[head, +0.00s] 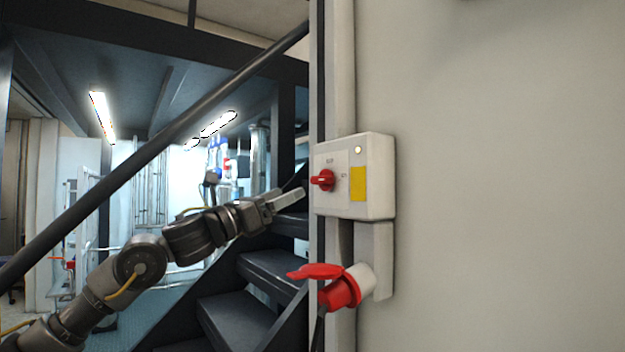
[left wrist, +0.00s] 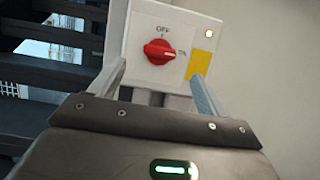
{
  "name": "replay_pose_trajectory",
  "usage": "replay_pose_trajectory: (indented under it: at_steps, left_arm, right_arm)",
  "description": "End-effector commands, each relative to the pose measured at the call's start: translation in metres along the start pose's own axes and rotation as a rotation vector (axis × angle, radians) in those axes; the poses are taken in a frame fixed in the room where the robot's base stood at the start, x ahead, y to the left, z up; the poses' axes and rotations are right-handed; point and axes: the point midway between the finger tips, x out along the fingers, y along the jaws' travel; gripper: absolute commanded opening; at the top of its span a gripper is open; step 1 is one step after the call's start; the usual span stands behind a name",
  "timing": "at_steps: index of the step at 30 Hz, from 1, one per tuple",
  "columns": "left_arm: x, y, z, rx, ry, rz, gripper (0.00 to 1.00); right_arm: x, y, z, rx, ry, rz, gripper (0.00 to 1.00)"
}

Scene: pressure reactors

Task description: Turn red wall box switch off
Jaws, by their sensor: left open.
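The red switch (head: 322,180) is a rotary knob on a pale grey wall box (head: 380,150). In the left wrist view the knob (left wrist: 159,52) lies roughly horizontal, its right end toward the mark at the right; the word OFF stands above it on the box (left wrist: 205,32). My left gripper (head: 301,194) is just left of the box in the head view, apart from the knob. In the left wrist view its two fingers (left wrist: 160,82) are spread and empty, with the knob ahead between them. My right gripper is not in view.
A red plug and socket (head: 340,292) with an open red lid sticks out below the box. A dark staircase (head: 245,300) with a sloping handrail (head: 150,150) stands at the left. The wall (head: 510,190) to the right is bare.

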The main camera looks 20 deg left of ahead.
Motion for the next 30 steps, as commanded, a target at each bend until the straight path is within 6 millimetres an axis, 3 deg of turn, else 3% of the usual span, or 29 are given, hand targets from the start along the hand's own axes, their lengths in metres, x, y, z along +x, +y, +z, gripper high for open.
replay_pose_trajectory:
  at_steps: [6,12,18,26,30]
  left_arm:
    - [0.045,-0.001,0.005,-0.003,-0.001,-0.001,0.76]
    - [0.074,0.0,0.004,-0.003,-0.001,0.0,0.76]
    - [0.087,0.0,0.002,-0.001,-0.002,0.001,0.76]
    - [0.088,0.001,0.001,-0.001,-0.002,0.001,0.76]
    - [0.088,0.0,0.001,-0.001,-0.002,0.001,0.62]
  right_arm:
    - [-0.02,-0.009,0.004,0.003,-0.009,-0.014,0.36]
    - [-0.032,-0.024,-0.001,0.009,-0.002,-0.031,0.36]
    - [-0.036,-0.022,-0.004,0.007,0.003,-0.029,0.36]
    - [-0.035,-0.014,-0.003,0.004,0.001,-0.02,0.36]
    - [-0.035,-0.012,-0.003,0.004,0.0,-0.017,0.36]
